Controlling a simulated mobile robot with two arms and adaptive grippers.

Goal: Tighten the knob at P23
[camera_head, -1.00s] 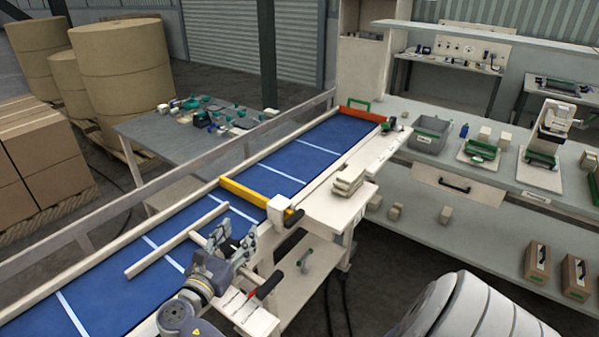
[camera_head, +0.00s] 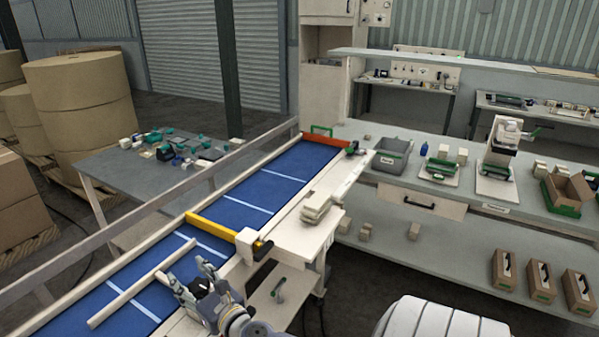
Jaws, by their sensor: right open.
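No P23 label is readable. My left gripper is out of view.
The blue belt (camera_head: 243,214) runs to a red-orange bar (camera_head: 322,139) at the far end. Pale blocks (camera_head: 317,209) are stacked on the side ledge. A workbench with a grey bin (camera_head: 391,157) stands at right. A grey table (camera_head: 150,178) with small parts stands behind the conveyor.

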